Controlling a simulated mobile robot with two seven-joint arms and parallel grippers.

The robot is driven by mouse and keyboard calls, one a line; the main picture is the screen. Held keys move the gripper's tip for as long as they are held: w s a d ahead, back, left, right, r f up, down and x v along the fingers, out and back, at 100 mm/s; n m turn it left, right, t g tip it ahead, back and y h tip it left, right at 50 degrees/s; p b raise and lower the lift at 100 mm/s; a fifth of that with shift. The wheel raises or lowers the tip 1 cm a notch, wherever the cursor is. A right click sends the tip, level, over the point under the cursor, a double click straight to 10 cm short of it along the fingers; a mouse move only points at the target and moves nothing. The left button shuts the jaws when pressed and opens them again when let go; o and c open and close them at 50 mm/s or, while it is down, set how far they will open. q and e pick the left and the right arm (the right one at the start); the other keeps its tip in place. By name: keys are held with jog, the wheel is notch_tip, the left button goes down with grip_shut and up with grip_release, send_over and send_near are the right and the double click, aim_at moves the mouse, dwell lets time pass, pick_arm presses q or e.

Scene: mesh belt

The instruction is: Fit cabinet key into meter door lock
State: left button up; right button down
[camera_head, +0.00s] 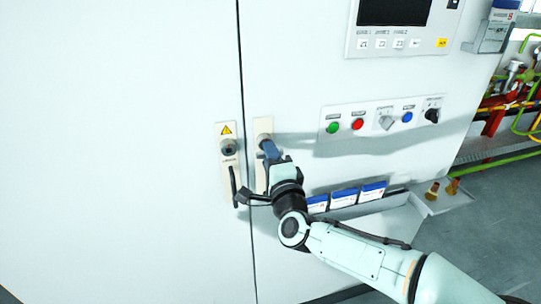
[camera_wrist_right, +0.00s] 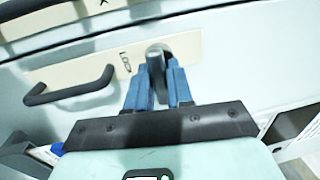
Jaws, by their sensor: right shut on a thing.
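My right gripper (camera_head: 266,146) is at the upper part of the beige lock plate (camera_head: 263,126) on the right cabinet door. In the right wrist view its blue fingers (camera_wrist_right: 158,80) are shut on a small grey piece, seemingly the cabinet key (camera_wrist_right: 155,62). The key's far end meets a rounded grey part at the plate marked "LOCK" (camera_wrist_right: 115,62); I cannot tell whether it is inside the lock. The lock opening is hidden behind the fingers and key. A dark handle (camera_wrist_right: 70,88) is on the same plate. My left gripper is not in view.
A second beige plate (camera_head: 228,160) with a warning triangle, round lock and dark handle is on the left door. A button panel (camera_head: 380,118) and a screen panel (camera_head: 395,28) are to the right. A tray (camera_head: 445,200) with brass fittings juts out lower right.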

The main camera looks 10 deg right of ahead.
pick_arm(q)
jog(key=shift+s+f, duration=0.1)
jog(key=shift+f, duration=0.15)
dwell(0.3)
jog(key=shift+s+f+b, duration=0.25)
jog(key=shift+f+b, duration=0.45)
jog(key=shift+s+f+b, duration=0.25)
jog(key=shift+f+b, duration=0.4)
jog(key=shift+b, duration=0.05)
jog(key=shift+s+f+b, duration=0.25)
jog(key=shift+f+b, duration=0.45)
pick_arm(e)
jog(key=s, duration=0.6)
jog(key=shift+d, duration=0.1)
